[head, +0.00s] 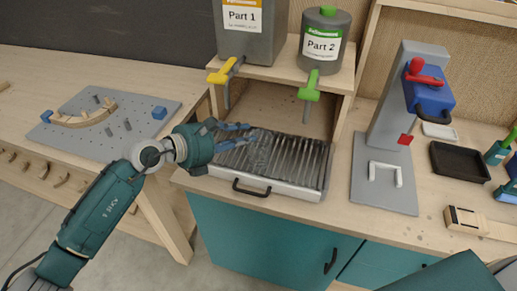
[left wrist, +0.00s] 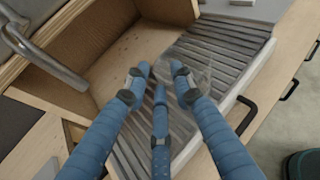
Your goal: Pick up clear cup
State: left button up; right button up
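The clear cup (head: 262,148) is see-through and hard to make out against the ridged metal drip tray (head: 322,178). It seems to stand on the tray's left half, just beyond my left gripper's fingertips. In the left wrist view a faint clear outline of the cup (left wrist: 200,72) shows beside the right-hand finger, over the tray's ridges. I cannot tell whether one touches the cup. My right gripper is not in view.
Two dispensers, Part 1 (head: 250,32) and Part 2 (head: 323,45), stand on the shelf above. Their yellow tap (head: 226,75) and green tap (head: 310,86) hang over the tray's rear. A grey press (head: 395,100) stands right. A pegboard (head: 95,140) lies left.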

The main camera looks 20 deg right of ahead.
pick_arm(q)
jog(key=x, duration=0.2)
jog(key=shift+w+d+f, duration=0.1)
jog(key=shift+d+f, duration=0.05)
jog(key=shift+d, duration=0.15)
jog(key=shift+a, duration=0.1)
grip_shut()
